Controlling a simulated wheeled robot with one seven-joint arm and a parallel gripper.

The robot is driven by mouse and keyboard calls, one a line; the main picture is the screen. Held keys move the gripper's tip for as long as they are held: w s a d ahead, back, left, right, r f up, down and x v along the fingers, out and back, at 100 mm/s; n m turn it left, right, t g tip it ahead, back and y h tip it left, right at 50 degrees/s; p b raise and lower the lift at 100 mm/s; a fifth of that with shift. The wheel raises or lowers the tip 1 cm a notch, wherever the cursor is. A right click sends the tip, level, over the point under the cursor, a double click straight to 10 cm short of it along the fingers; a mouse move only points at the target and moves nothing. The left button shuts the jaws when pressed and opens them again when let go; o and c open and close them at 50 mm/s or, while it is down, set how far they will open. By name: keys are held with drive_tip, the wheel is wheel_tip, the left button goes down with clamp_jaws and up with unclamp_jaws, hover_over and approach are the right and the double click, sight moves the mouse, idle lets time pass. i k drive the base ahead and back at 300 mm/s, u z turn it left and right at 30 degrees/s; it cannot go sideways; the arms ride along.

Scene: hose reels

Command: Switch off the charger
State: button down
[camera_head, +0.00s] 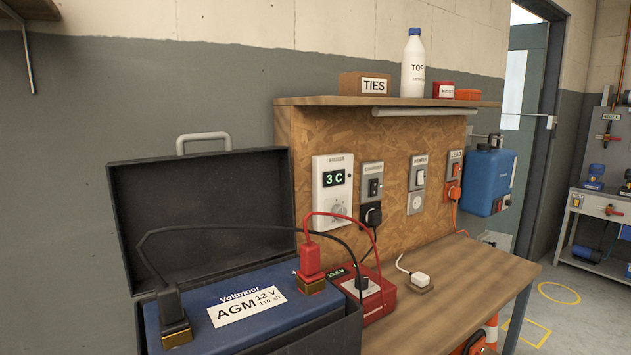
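The red charger (377,305) sits on the workbench behind the battery, with a small display reading about 13.8 V. A red lead and a black lead run from it to clamps on the blue AGM battery (262,283). On the chipboard panel is a grey switched socket labelled "CHARGER" (372,169). It has a dark rocker switch (373,187), whose position I cannot tell. A black plug (371,215) is in the socket below the switch. My gripper is not in view.
The open black battery case (204,220) stands at front left. Also on the panel are the frost thermostat (333,190), reading 3 C, the heater socket (417,178) and the lead socket (454,170). A loose white plug (420,279) lies on the bench. A shelf (390,102) overhangs the panel.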

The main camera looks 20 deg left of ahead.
sight(373, 187)
drive_tip(key=u, duration=0.6)
drive_tip(key=i, duration=0.85)
drive_tip(key=u, duration=0.5)
